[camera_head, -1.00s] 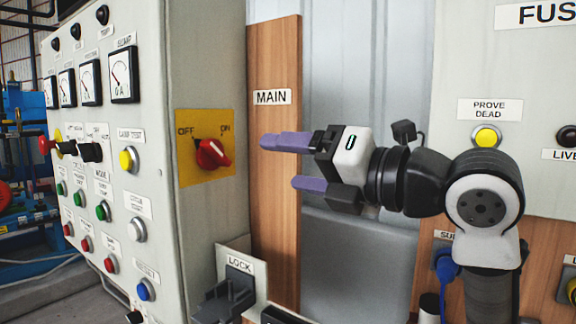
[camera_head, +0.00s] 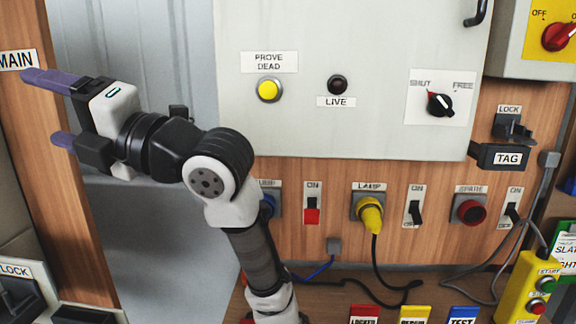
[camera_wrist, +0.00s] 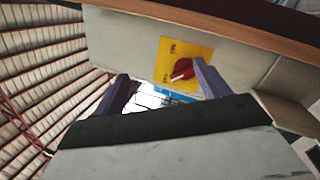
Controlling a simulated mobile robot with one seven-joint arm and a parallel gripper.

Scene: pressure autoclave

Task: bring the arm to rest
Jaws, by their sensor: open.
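My gripper (camera_head: 46,108) is at the upper left of the head view, its two purple fingers spread apart and nothing between them. It points left, in front of a wooden panel with a MAIN label (camera_head: 16,60). My arm rises from the bottom centre and bends left at the elbow. In the wrist view the open fingers (camera_wrist: 161,73) frame a red rotary switch (camera_wrist: 181,70) on a yellow plate (camera_wrist: 168,52). The switch lies beyond the fingertips, and I see no contact.
Right of my arm, a grey cabinet carries a yellow PROVE DEAD button (camera_head: 269,89) and a black SHUT/FREE knob (camera_head: 439,104). Below are sockets, a yellow plug (camera_head: 370,214) and loose cables. A yellow pendant (camera_head: 530,287) stands at lower right. A LOCK bracket (camera_head: 18,298) is at lower left.

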